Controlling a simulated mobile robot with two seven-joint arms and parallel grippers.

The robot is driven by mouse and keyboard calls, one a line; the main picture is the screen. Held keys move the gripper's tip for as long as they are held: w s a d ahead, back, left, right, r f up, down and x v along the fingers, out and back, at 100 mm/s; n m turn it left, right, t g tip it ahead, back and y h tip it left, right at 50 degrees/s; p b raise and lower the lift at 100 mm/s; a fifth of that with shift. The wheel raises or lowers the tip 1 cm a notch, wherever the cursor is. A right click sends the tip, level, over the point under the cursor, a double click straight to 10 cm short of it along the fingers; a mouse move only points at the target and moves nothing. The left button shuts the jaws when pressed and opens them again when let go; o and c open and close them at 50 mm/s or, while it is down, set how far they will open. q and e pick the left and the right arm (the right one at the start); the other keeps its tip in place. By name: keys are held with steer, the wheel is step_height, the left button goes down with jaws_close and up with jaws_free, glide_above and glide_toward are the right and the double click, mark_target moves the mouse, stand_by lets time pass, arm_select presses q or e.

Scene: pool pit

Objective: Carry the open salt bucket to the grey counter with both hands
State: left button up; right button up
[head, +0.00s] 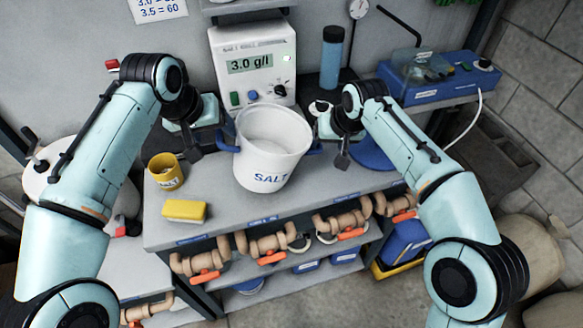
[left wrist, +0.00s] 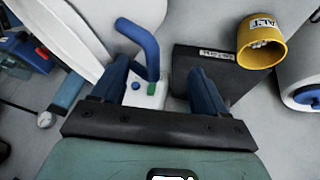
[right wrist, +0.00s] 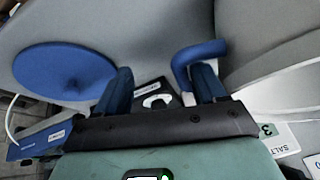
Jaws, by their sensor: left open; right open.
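The open salt bucket (head: 268,160) is white, marked SALT, with pale contents and a blue handle on each side. It stands upright on the grey counter (head: 225,225). My left gripper (head: 208,143) is open beside its left handle. In the left wrist view this handle (left wrist: 142,42) shows between the fingers (left wrist: 160,85). My right gripper (head: 332,145) is open beside the right handle.
A yellow cup (head: 166,174) and a yellow block (head: 184,211) are on the counter left of the bucket. A white meter (head: 255,75) and a blue bottle (head: 332,58) are behind. A blue disc (head: 372,155) lies at right. Pipes with orange valves (head: 270,247) run below the front edge.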

arm_select(q)
steer(key=shift+d+f, duration=0.15)
steer(key=shift+d, duration=0.3)
arm_select(e)
steer(key=shift+a+r, duration=0.45)
steer(key=shift+a, duration=0.15)
steer(key=v, duration=0.8)
steer(key=shift+d, duration=0.25)
arm_select(q)
steer(key=a+p, duration=0.1)
steer(key=a, duration=0.5)
steer(key=shift+a, duration=0.35)
arm_select(e)
steer(key=shift+d+r, duration=0.3)
steer(key=shift+r, duration=0.2)
arm_select(q)
steer(key=shift+f, duration=0.1)
